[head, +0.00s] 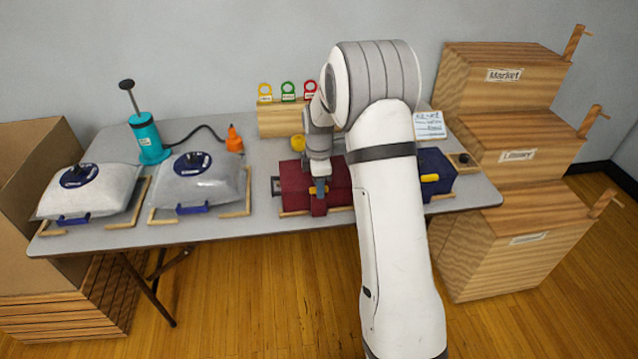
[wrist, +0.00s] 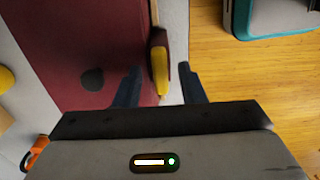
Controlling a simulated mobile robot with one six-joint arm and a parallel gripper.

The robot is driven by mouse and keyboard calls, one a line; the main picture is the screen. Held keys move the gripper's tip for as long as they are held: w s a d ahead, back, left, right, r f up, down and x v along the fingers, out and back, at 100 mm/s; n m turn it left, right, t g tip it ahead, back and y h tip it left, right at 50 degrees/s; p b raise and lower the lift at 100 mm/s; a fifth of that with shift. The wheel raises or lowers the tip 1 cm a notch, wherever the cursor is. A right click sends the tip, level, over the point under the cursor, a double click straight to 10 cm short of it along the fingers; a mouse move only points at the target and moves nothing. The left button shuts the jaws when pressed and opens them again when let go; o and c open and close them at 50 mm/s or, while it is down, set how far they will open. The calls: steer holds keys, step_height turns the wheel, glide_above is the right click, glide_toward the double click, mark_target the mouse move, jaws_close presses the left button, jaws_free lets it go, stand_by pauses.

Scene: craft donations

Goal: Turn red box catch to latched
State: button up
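The red box (head: 288,183) sits on the table below my gripper (head: 319,190), which hides part of its top and front. In the wrist view, the box's dark red top (wrist: 95,45) fills the left side, with a dark round spot on it. Its yellow catch (wrist: 159,62) lies along the box's edge. My gripper (wrist: 158,85) is open, with one dark finger on each side of the catch's lower end. I cannot tell whether either finger touches it. The catch on this box is hidden behind my arm and gripper in the head view.
A blue box (head: 431,165) with a yellow catch stands to the right, close behind my arm. Two clear bags (head: 197,180) (head: 92,195) and a teal pump (head: 148,138) are at the left. Wooden crates (head: 515,145) rise at the right.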

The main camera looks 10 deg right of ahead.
jaws_close()
stand_by(0.3)
steer(key=shift+m, duration=0.3)
steer(key=m+b, duration=0.1)
steer(key=m, duration=0.2)
steer(key=shift+m, duration=0.4)
steer(key=m, duration=0.4)
steer(key=shift+b, duration=0.3)
steer(key=m, duration=0.9)
steer(key=shift+b, duration=0.35)
steer(key=shift+m, duration=0.4)
